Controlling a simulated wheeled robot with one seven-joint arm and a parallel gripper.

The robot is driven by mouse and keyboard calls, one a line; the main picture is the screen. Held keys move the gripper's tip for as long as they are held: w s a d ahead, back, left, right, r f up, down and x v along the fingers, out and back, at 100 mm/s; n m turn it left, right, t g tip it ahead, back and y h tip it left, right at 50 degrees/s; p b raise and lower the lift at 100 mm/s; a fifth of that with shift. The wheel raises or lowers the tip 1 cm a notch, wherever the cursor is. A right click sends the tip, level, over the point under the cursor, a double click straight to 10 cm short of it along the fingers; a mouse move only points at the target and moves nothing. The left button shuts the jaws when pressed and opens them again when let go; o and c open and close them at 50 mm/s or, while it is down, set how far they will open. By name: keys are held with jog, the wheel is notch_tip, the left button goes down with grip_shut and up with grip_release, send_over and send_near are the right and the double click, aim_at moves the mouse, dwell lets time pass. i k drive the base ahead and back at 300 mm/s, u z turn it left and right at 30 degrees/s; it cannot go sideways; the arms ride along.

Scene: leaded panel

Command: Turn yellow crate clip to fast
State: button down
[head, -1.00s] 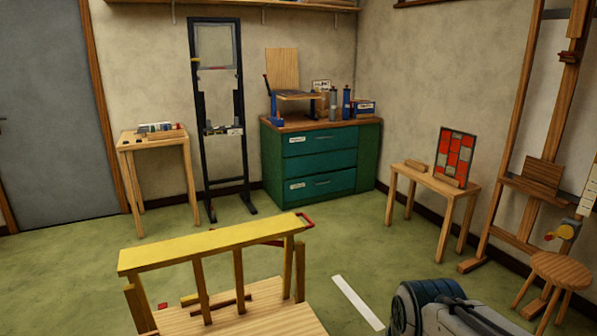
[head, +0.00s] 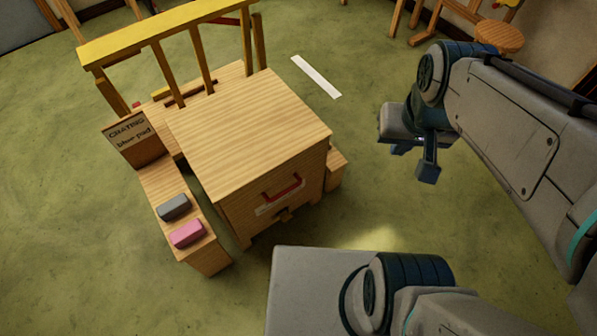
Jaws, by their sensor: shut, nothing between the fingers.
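A pale wooden crate-like box (head: 245,130) stands left of centre in the head view. A yellow top rail (head: 165,27) on upright slats stands at its far side. The near face of the box carries a red handle-like piece (head: 283,188) over a pale strip, with a small dark fitting (head: 283,214) below. Another red piece (head: 226,21) shows beside the yellow rail. I cannot tell which fitting is the clip, nor read any fast mark. My gripper (head: 422,165) is shut and empty, above the floor to the right of the box, apart from it.
A low wooden ledge (head: 158,185) at the box's left holds a grey block (head: 174,207) and a pink block (head: 187,233). Its sign (head: 130,135) reads "CRATING blue pad". A white strip (head: 316,77) lies on the green floor. A round stool (head: 499,36) stands at upper right.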

aim_at(285, 215)
jog(key=z, duration=0.3)
jog(key=k, duration=0.6)
jog(key=u, duration=0.55)
jog(key=i, duration=0.65)
jog(key=z, duration=1.25)
jog(key=k, duration=1)
jog(key=u, duration=1)
jog(key=i, duration=0.45)
